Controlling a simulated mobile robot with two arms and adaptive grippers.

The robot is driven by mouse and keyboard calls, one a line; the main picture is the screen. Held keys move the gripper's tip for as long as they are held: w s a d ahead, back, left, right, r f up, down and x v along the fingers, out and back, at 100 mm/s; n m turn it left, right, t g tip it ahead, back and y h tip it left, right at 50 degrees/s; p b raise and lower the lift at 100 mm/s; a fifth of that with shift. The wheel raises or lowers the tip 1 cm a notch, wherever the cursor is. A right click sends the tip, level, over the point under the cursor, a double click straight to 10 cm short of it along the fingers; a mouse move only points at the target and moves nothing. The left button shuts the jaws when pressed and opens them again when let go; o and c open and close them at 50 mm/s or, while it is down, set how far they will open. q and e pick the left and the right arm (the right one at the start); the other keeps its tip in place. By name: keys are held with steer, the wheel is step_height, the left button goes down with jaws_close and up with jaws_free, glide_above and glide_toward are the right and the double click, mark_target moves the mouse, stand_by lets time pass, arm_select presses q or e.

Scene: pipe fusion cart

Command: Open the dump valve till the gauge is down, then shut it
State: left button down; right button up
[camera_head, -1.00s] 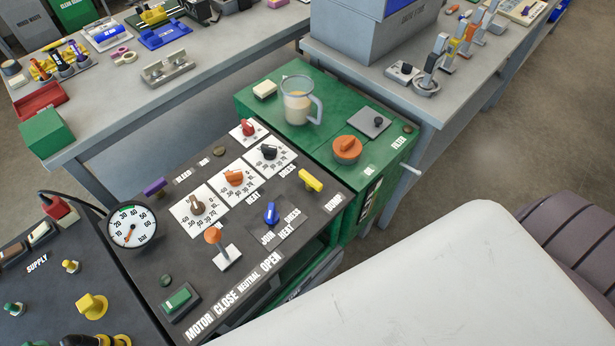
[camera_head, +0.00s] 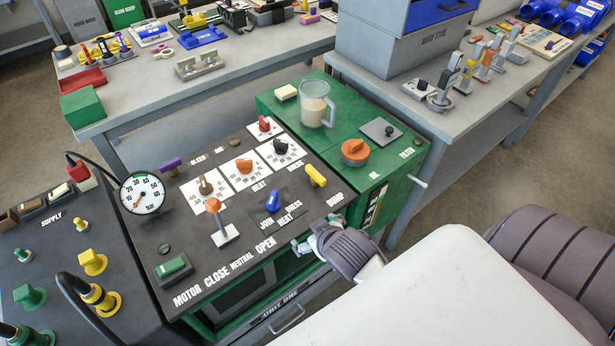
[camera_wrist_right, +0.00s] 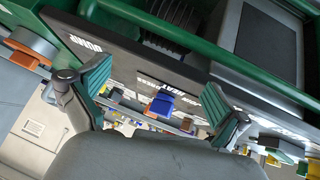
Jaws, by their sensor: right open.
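The dump valve's yellow handle (camera_head: 316,176) sits at the right of the black control panel, beside the DUMP label, which also shows in the right wrist view. The handle lies slanted in the head view. The round white gauge (camera_head: 142,193) stands at the panel's left; its orange needle points down-left, near the low end of the scale. My right gripper (camera_head: 315,231) is open and empty at the panel's front edge, short of the yellow handle. In the wrist view its fingers (camera_wrist_right: 156,80) are spread, with the blue knob (camera_wrist_right: 160,105) showing between them. My left gripper is out of view.
The blue knob and the orange-topped lever (camera_head: 214,206) stand left of the yellow handle. Behind are a clear jug (camera_head: 315,105) and an orange cap (camera_head: 355,151) on the green unit (camera_head: 281,110).

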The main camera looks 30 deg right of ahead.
steer(key=w+a+r+n+t+y, duration=0.25)
steer(key=w+r+t, duration=0.75)
steer(key=w+r, duration=0.6)
steer(key=w+a+r+n+t+y, duration=0.1)
steer(key=a+r+n+y, duration=0.55)
steer(key=r+y, duration=0.2)
steer(key=s+a+r+n+g+y, duration=0.2)
steer(key=a+n+g+y, duration=0.45)
steer(key=n, duration=0.25)
steer(key=g+h, duration=1.3)
steer(key=h, duration=0.3)
glide_above(316, 173)
step_height(316, 173, down, 11)
step_height(316, 173, down, 4)
steer(key=shift+a+f+b, duration=0.1)
steer(key=shift+f+b, duration=0.05)
steer(key=shift+b, duration=0.95)
arm_select(q)
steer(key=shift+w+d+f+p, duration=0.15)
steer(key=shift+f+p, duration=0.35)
steer(key=shift+p, duration=0.05)
arm_select(e)
step_height(316, 173, down, 8)
steer(key=shift+f, duration=0.2)
